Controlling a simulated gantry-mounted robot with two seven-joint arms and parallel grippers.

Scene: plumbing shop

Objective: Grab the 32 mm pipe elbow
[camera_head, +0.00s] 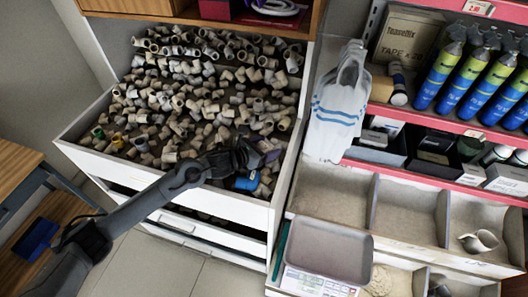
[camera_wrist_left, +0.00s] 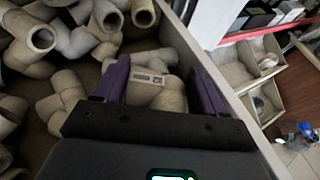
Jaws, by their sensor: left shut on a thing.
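A beige pipe elbow (camera_wrist_left: 168,97) with a white label reading "32" sits between the purple fingers of my left gripper (camera_wrist_left: 160,84) in the left wrist view. The gripper is shut on it, low among the other fittings by the drawer's side wall. In the head view my left gripper (camera_head: 266,157) reaches over the right side of the open drawer (camera_head: 215,205); the held elbow cannot be made out there. Many similar beige elbows and fittings (camera_head: 190,95) fill the drawer. My right gripper is not in view.
The drawer's side wall (camera_wrist_left: 232,90) is close beside the gripper. A blue item (camera_head: 247,183) shows beneath the gripper.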

